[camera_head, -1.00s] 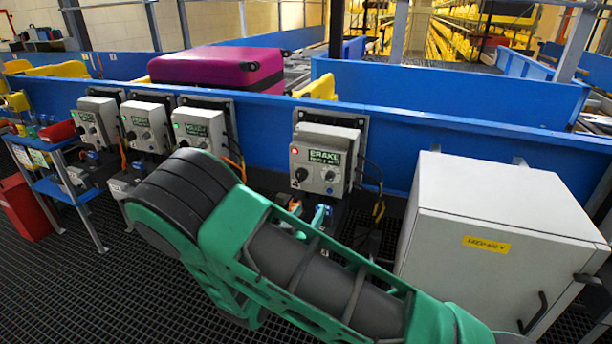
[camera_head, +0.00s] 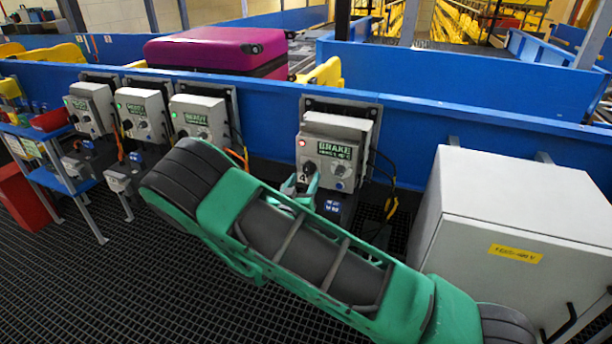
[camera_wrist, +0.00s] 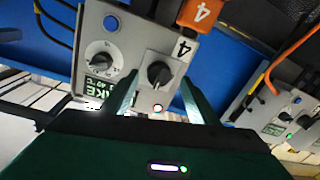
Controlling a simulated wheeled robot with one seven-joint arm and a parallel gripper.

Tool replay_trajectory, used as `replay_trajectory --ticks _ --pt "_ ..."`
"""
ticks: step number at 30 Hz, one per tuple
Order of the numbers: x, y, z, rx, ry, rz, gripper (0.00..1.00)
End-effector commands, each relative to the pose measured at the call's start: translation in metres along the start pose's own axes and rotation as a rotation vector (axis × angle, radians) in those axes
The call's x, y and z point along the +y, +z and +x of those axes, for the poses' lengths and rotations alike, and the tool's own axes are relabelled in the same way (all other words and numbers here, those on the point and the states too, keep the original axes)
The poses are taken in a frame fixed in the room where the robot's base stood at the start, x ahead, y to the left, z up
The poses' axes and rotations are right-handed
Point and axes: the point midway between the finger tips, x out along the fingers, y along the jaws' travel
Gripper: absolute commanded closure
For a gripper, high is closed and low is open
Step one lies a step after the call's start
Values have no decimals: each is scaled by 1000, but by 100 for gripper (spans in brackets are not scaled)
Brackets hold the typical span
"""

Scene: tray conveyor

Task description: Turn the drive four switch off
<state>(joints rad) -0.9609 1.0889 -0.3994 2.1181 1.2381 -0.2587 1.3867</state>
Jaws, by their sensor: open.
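The drive four control box (camera_head: 335,150) is grey, with a green BRAKE label and a lit red lamp, and is mounted on the blue conveyor side. Its black rotary switch (camera_head: 309,167) is at the lower left of its face, partly hidden by my gripper. In the wrist view the switch (camera_wrist: 158,74) shows beside a "4" label, with a white dial (camera_wrist: 102,56) next to it. My gripper (camera_wrist: 160,82) is open, one green finger on each side of the switch; I cannot tell whether they touch it.
Several similar boxes with green lamps stand to the left, such as the READY box (camera_head: 200,120). A large pale cabinet (camera_head: 515,225) stands at the right. A magenta suitcase (camera_head: 215,50) lies on the conveyor behind. Cables (camera_head: 390,190) hang right of the box.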

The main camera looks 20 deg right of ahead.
Motion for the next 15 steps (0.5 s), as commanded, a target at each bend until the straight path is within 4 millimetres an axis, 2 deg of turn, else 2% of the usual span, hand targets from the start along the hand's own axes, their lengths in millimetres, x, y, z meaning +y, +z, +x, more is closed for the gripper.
replay_trajectory --ticks 3,6,15 --pt "2 1 19 -1 3 0 46" --pt "2 1 30 0 4 1 46" --pt "2 1 40 -1 2 -1 46"
